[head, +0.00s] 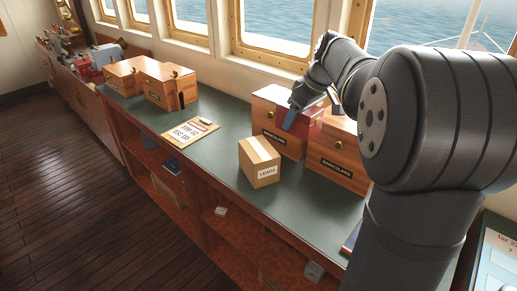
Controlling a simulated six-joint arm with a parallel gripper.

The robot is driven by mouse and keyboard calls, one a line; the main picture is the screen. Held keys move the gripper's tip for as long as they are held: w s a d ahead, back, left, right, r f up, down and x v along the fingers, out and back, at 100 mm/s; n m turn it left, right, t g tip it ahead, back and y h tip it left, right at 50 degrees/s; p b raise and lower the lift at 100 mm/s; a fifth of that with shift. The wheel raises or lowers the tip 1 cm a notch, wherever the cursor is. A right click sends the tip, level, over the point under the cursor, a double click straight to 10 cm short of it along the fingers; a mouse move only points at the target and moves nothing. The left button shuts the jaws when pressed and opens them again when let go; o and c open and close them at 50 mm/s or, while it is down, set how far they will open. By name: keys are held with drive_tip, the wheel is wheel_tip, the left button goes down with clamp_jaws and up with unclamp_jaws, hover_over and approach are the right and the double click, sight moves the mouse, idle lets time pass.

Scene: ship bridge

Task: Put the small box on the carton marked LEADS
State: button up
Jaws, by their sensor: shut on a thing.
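The carton marked LEADS (260,164) is a brown cardboard box with a pale tape strip, standing on the green counter. My gripper (294,108) is behind and above the carton, to its right, in front of a wooden case. The small box is apart from the carton in the picture. Its full shape and the grip on it are too small to make out.
Wooden cases (335,165) with labels stand right of the carton, close by. More wooden cases (168,86) stand at the far left, with a clipboard (189,131) nearer. The green counter (222,150) is clear left of the carton. Windows line the back.

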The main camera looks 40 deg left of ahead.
drive_tip(key=shift+a+f, duration=0.1)
drive_tip(key=shift+f, duration=0.45)
drive_tip(key=s+a+f, duration=0.1)
drive_tip(key=a+f, duration=0.1)
drive_tip(key=a, duration=0.1)
drive_tip(key=s+a+f, duration=0.1)
drive_tip(key=a+f, duration=0.1)
drive_tip(key=a, duration=0.2)
drive_tip(key=s+a+f, duration=0.2)
drive_tip(key=a+f, duration=0.1)
drive_tip(key=shift+s+a, duration=0.1)
drive_tip(key=shift+a, duration=0.15)
drive_tip(key=shift+f, duration=2)
drive_tip(key=shift+f, duration=0.2)
drive_tip(key=o, duration=1.1)
drive_tip(key=shift+o, duration=0.2)
